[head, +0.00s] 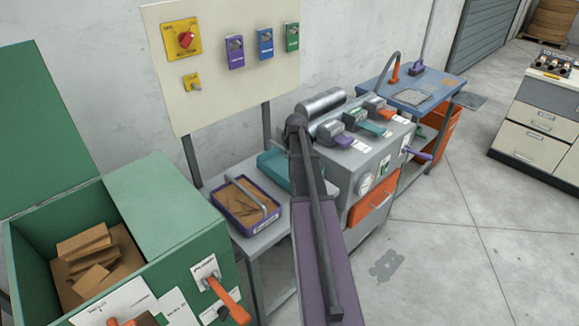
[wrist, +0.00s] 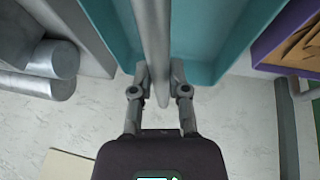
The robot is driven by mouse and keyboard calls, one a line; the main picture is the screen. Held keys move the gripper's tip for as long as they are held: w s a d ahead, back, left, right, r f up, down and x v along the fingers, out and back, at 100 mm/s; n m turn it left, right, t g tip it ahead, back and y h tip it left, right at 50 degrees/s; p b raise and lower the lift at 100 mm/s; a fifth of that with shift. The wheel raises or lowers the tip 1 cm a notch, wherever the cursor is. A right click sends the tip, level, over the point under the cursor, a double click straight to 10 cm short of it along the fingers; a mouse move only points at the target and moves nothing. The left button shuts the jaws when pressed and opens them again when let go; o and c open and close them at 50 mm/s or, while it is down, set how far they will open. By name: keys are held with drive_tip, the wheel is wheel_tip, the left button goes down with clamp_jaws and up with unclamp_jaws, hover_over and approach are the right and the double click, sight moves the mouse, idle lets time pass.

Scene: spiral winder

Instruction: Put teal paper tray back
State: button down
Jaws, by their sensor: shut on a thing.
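The teal paper tray (head: 274,166) is at the back of the grey side table, right of the purple tray, partly hidden behind my arm. In the wrist view the teal tray (wrist: 208,45) fills the top middle and looks empty where it shows. Its grey bar handle (wrist: 153,35) runs between the fingers of my gripper (wrist: 159,80), which is shut on it. In the head view my arm hides the gripper. I cannot tell whether the tray rests on the table or is slightly raised.
A purple tray (head: 236,205) with brown paper stands close to the teal tray. The grey winder machine (head: 340,165) with rollers is close on the right. A green bin (head: 165,205) with an open lid is at left. A switch panel (head: 215,75) rises behind the table.

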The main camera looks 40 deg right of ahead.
sight(287, 168)
drive_tip(key=shift+f, duration=0.4)
drive_tip(key=shift+f+b, duration=1.8)
drive_tip(key=shift+b, duration=0.2)
drive_tip(key=shift+f, duration=0.15)
drive_tip(key=c, duration=0.6)
unclamp_jaws()
drive_tip(key=shift+c, duration=0.2)
drive_tip(key=shift+r, duration=0.25)
drive_tip(key=p+v, duration=1.1)
drive_tip(key=v, duration=0.1)
drive_tip(key=shift+f, duration=0.1)
